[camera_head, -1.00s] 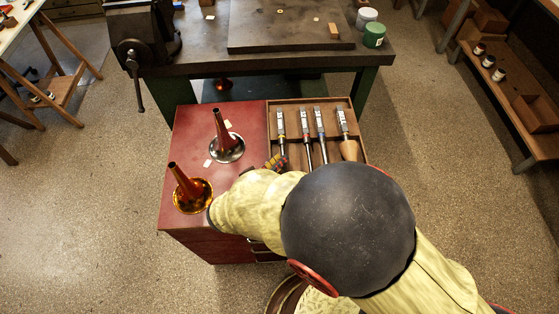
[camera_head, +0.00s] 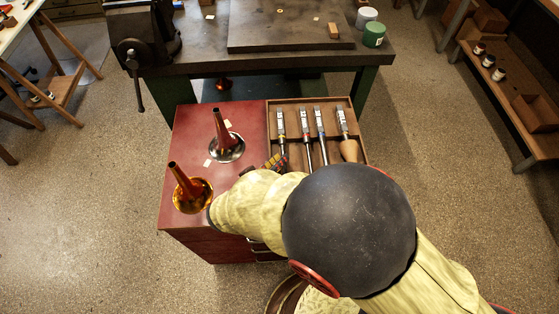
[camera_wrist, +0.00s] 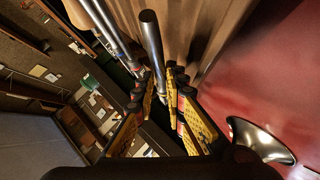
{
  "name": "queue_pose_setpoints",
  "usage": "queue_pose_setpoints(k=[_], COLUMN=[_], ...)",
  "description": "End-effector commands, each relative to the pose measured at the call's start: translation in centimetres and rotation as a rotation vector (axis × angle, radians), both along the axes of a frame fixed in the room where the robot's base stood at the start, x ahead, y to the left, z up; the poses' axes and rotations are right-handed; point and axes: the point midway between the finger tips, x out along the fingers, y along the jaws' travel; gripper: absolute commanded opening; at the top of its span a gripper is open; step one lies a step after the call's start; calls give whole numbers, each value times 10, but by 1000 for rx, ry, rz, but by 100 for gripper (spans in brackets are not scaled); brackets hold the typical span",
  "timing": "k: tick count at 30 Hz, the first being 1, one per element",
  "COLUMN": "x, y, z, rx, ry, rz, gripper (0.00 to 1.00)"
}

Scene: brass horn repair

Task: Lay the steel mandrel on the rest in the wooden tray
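The wooden tray (camera_head: 355,104) stands on the right part of the red cabinet top, with several long tools lying side by side in it. The steel mandrel (camera_wrist: 152,42) is a plain bright rod in the wrist view. It runs between the yellow-and-black fingertips of my gripper (camera_wrist: 161,88), which look closed on it. In the head view my gripper (camera_head: 275,162) is low at the tray's left edge, by the leftmost tool (camera_head: 281,124). My arm hides the tray's near part. I cannot see the rest under the mandrel clearly.
Two horn bells, one silver-rimmed (camera_head: 226,148) and one brass (camera_head: 193,195), stand left of my gripper on the red cabinet top (camera_head: 190,130). Steel-shafted tools (camera_wrist: 102,22) lie close beside the mandrel. A workbench (camera_head: 215,62) with a vise (camera_head: 143,38) stands behind.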

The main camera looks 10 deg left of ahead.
Motion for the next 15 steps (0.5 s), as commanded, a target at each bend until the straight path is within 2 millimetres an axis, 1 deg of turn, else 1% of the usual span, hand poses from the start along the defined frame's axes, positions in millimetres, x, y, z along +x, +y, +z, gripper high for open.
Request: queue_pose_setpoints(k=[1,9,15], x=[0,0,-1], y=[0,0,-1], z=[0,0,-2], rx=[1,0,-2], ry=[0,2,4], rz=[0,0,0], gripper=[16,31,31])
